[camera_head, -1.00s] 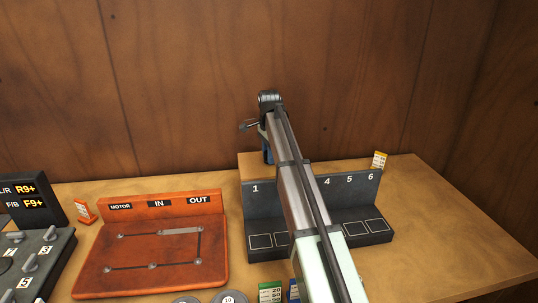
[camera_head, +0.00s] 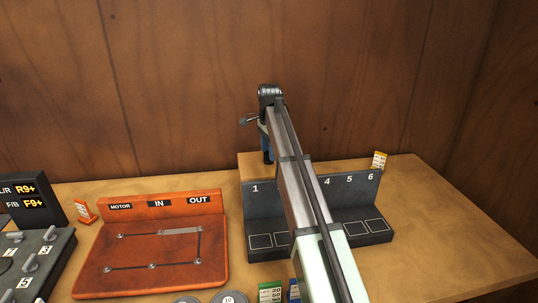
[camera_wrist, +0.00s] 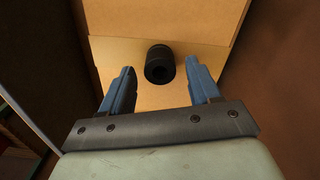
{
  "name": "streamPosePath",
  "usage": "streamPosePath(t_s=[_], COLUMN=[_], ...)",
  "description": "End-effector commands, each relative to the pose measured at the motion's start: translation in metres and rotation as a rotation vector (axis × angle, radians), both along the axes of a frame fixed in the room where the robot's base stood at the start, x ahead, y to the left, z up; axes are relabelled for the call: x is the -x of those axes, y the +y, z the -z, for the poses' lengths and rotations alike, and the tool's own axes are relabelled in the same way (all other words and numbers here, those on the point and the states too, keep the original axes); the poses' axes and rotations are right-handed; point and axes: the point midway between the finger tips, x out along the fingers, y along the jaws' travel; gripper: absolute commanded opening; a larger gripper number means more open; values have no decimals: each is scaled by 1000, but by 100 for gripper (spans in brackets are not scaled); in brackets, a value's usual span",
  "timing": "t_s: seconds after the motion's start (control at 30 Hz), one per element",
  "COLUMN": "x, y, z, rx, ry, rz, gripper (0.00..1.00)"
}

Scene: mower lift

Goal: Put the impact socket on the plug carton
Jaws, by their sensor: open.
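The black, hollow, cylindrical impact socket (camera_wrist: 160,64) shows in the wrist view on a light tan surface, which looks like the top of the plug carton (camera_wrist: 112,55). In the head view the tan carton (camera_head: 250,168) stands behind the dark numbered rack, partly covered by the rack and my arm. My gripper (camera_wrist: 161,72) is open, with one blue finger on each side of the socket and gaps between. In the head view a blue finger of my gripper (camera_head: 266,148) shows over the carton. The socket is hidden there.
The dark rack (camera_head: 264,215) with numbered places is in front of the carton. An orange board (camera_head: 150,250) is to the left. The wooden wall (camera_head: 200,80) rises behind. The table's right side is clear.

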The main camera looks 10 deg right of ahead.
Motion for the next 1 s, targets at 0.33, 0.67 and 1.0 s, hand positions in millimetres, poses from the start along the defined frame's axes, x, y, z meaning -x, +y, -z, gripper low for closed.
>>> streamPosePath(t_s=[0.33,0.67,1.0], x=[-2,-1,0], y=[0,0,0], z=[-66,-98,-100], rx=[-1,0,0], ry=[-2,-1,0], rz=[0,0,0], gripper=[62,62,62])
